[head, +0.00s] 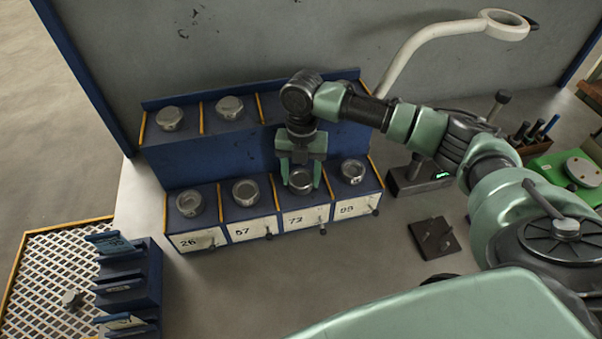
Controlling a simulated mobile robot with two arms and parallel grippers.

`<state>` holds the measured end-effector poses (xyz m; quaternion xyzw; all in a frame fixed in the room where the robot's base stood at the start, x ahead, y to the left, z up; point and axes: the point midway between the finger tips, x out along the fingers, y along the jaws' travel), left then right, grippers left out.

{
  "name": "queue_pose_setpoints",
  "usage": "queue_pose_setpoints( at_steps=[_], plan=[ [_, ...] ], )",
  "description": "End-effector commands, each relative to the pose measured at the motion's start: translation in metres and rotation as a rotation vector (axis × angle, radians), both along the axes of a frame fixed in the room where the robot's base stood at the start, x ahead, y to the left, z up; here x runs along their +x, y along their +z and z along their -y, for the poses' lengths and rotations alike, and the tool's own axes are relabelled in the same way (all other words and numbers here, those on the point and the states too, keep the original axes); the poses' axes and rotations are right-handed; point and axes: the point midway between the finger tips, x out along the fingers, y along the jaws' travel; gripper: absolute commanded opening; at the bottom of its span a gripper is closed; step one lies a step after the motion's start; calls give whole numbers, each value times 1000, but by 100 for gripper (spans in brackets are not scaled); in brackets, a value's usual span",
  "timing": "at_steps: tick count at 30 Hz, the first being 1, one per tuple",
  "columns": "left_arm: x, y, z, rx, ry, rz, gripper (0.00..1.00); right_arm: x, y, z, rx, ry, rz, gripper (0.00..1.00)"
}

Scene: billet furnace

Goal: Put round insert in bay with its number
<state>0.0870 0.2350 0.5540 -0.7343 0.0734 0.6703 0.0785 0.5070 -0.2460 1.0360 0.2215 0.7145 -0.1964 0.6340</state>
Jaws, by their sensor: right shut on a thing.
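My right gripper (301,178) points down over the third front bay from the left and is shut on a round metal insert (300,181). The insert is at the top of that bay, between the two fingers. I cannot tell whether it rests on the bay floor. The front bays carry number plates: 26 (197,240), 57 (252,230), one that looks like 73 (306,219), and one that looks like 99 (358,207). Other round inserts sit in the 26 bay (189,203), the 57 bay (245,192) and the rightmost bay (352,171). My left gripper is out of view.
A raised back row holds two round inserts (169,118) (229,107); my arm partly hides its right side. A blue slotted holder (150,285) and white grating (40,275) lie at lower left. A lamp arm (420,40), a dark block (434,238) and a green device (570,172) are at right.

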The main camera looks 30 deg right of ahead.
Motion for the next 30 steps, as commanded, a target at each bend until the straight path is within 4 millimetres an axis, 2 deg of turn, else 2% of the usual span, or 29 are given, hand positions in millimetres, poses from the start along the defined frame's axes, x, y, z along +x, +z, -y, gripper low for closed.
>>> queue_pose_setpoints(
  at_steps=[8,9,11,12,23,26,30],
  plan=[
    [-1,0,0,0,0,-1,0,1,0,-1,1,1,2,0],
    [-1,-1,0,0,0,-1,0,0,-2,0,1,0,-1,59],
    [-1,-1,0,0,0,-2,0,0,-2,0,1,0,-1,75],
    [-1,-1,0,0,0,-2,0,0,-2,0,1,0,-1,78],
    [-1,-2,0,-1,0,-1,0,0,2,0,1,0,1,78],
    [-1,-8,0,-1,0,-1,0,2,12,0,2,1,3,78],
    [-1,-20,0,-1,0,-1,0,6,39,2,2,0,6,78]
  ],
)
